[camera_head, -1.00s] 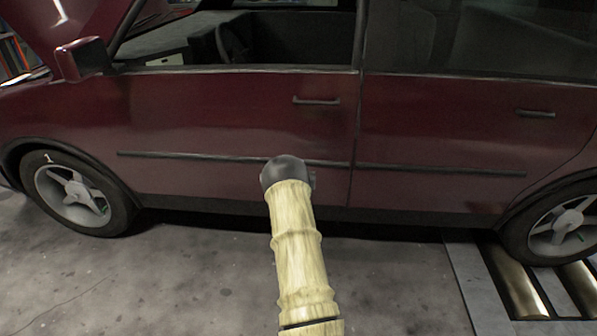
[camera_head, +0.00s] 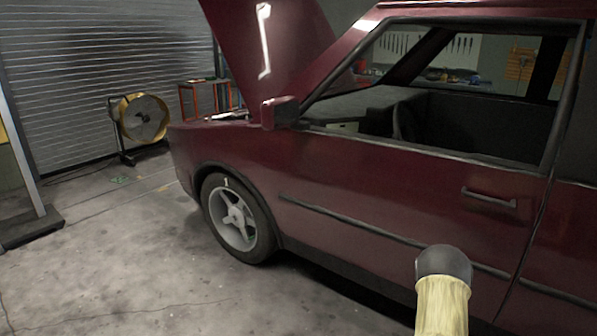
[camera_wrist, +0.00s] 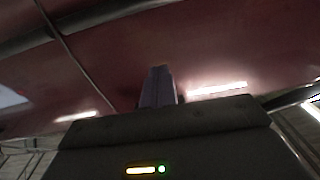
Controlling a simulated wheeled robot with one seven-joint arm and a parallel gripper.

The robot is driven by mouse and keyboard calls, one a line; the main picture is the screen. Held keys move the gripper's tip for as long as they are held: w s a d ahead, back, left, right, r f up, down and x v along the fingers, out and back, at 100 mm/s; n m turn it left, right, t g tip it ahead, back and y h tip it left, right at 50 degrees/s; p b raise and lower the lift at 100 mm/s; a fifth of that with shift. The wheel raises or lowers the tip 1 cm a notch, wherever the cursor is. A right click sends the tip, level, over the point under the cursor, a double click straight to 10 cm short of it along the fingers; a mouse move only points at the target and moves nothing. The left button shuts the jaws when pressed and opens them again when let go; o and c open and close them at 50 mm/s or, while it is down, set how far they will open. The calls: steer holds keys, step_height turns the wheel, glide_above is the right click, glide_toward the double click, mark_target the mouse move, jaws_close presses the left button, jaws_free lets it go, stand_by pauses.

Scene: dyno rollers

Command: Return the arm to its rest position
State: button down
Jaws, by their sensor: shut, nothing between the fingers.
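My gripper (camera_wrist: 158,88) shows in the wrist view with its two fingers together and nothing between them. Beyond the fingers is the dark red side of the car (camera_wrist: 110,60), with a dark seam running at the left. Whether the fingertips touch the car cannot be told. In the head view a pale, wood-coloured link of my arm with a dark rounded joint stands at the lower right, in front of the car door (camera_head: 400,210). My gripper is not visible in the head view.
The car's front wheel (camera_head: 238,218) is left of my arm, and its hood is raised. A yellow fan (camera_head: 143,118) stands by the roller shutter (camera_head: 110,60). A post with a dark base (camera_head: 30,228) is at far left. The concrete floor (camera_head: 120,265) at front left is clear.

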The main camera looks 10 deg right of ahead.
steer(key=s+a+r+n+g+y, duration=0.2)
steer(key=a+r+y, duration=0.15)
steer(key=a, duration=0.95)
steer(key=s+a+r+n+g+y, duration=0.25)
steer(key=a+y, duration=0.25)
steer(key=a, duration=0.8)
steer(key=s+a+r+n+g+y, duration=0.1)
steer(key=s+a+n+g+y, duration=0.15)
steer(key=s+a, duration=0.8)
steer(key=s+a+r+n+g+y, duration=0.15)
steer(key=s+a+g, duration=0.4)
steer(key=s, duration=0.85)
step_height(320, 180, up, 24)
steer(key=a+t+p, duration=0.1)
steer(key=p, duration=2.3)
steer(key=shift+a+r+t+p, duration=0.15)
steer(key=shift+a+t+p, duration=0.15)
steer(key=shift+t+p, duration=0.1)
